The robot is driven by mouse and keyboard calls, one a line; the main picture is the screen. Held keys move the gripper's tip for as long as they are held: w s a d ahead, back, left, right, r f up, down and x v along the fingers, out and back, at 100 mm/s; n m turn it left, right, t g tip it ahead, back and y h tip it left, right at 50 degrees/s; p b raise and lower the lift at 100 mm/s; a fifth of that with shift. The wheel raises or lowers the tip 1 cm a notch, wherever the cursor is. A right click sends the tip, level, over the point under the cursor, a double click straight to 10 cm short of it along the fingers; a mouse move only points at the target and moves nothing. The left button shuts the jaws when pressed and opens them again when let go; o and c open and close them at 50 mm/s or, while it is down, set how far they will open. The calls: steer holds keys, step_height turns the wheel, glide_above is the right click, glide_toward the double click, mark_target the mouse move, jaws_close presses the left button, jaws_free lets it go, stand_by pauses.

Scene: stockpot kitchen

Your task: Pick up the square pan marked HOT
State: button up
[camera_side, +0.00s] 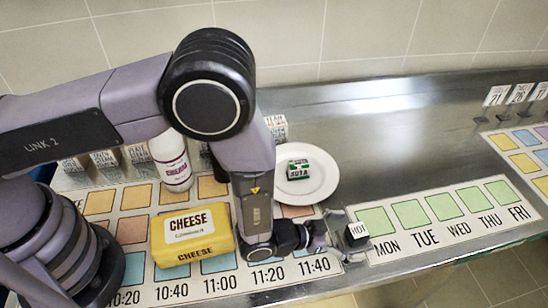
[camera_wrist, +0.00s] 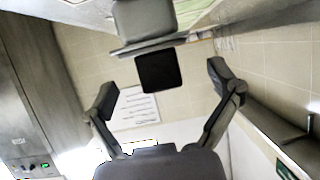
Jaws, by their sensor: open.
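The small dark square pan marked HOT (camera_side: 352,238) sits near the counter's front edge, at the left end of the green day squares. Its white label reads HOT. My gripper (camera_side: 328,238) is open and low over the counter, just left of the pan, with its fingers close to it; contact cannot be told. In the wrist view my gripper (camera_wrist: 162,88) has its fingers spread to left and right. A black square (camera_wrist: 158,72) shows between them; I cannot tell whether it is the pan or part of my gripper.
A yellow CHEESE box (camera_side: 191,236) stands left of my gripper. Behind are a white bottle (camera_side: 172,160) and a white plate (camera_side: 322,192) bearing a green-and-white block (camera_side: 298,170). Bare metal counter (camera_side: 400,130) lies to the back right.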

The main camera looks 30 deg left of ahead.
steer(key=x, duration=0.4)
steer(key=shift+w+f, duration=0.1)
steer(key=shift+f, duration=0.25)
steer(key=c, duration=1)
steer(key=shift+r, duration=0.1)
steer(key=shift+c, duration=0.8)
